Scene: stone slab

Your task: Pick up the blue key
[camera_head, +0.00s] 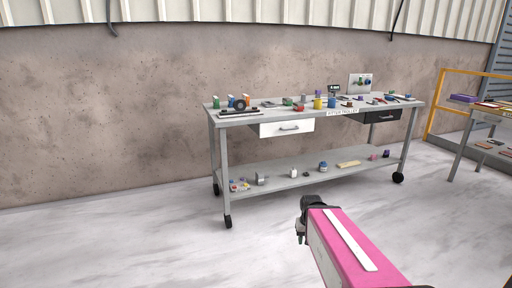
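I cannot make out a blue key; the items on the wheeled workbench (240,122) are too small to tell apart at this distance. My gripper (301,232) is the dark end of my pink arm, low in the picture. It is well in front of the bench and apart from it. Its fingers are mostly hidden, so its opening cannot be seen.
The bench has a white drawer (287,128), a dark drawer (383,117) and a lower shelf (270,182) with several small items. A second table (487,117) and a yellow rail (437,105) stand at right. The floor (130,235) at left is clear.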

